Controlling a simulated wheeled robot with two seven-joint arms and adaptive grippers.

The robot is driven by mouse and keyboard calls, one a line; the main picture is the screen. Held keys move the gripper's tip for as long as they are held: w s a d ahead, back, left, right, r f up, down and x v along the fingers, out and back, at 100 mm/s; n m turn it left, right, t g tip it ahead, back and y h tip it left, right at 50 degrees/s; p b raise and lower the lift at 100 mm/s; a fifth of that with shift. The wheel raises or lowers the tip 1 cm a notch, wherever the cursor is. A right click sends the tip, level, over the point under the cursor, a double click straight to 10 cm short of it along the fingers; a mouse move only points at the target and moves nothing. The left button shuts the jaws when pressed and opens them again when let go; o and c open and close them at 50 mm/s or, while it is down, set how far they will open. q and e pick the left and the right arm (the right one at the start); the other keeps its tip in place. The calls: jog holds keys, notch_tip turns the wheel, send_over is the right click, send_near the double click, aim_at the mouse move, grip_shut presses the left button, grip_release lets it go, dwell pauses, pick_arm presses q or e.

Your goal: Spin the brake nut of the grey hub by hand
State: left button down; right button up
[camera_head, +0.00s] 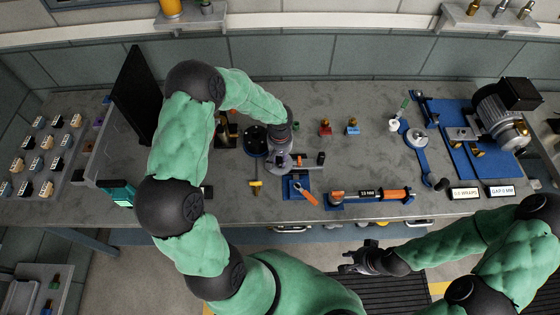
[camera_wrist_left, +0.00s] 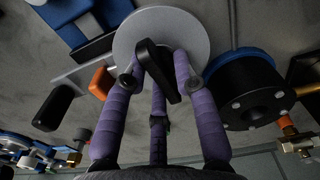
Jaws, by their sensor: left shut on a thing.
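The grey hub (camera_wrist_left: 187,30) is a pale grey disc in the left wrist view. A black oblong nut (camera_wrist_left: 156,66) stands out from its face. My left gripper (camera_wrist_left: 158,88) has its purple fingers around the black nut and is shut on it. In the head view my left gripper (camera_head: 279,160) reaches down over the bench and hides most of the grey hub and all of the nut. My right gripper (camera_head: 352,262) hangs empty in front of the bench, above the floor, with its fingers apart.
A black hub with a blue rim (camera_wrist_left: 245,88) stands close beside the grey hub. A blue stand with an orange-handled tool (camera_head: 303,192) lies just in front. A blue tool rack (camera_head: 372,198) and a motor (camera_head: 500,115) are to the right. A dark upright panel (camera_head: 136,95) stands left.

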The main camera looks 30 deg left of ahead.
pick_arm(q)
jog(key=shift+s+a+f+n+b, duration=0.1)
jog(key=shift+f+n+b, duration=0.05)
jog(key=shift+n+b, duration=1.65)
jog(key=shift+n, duration=0.1)
jog(key=shift+n+b, duration=0.8)
jog(key=shift+b, duration=0.1)
jog(key=shift+n+b, duration=1.05)
jog(key=shift+n, duration=0.55)
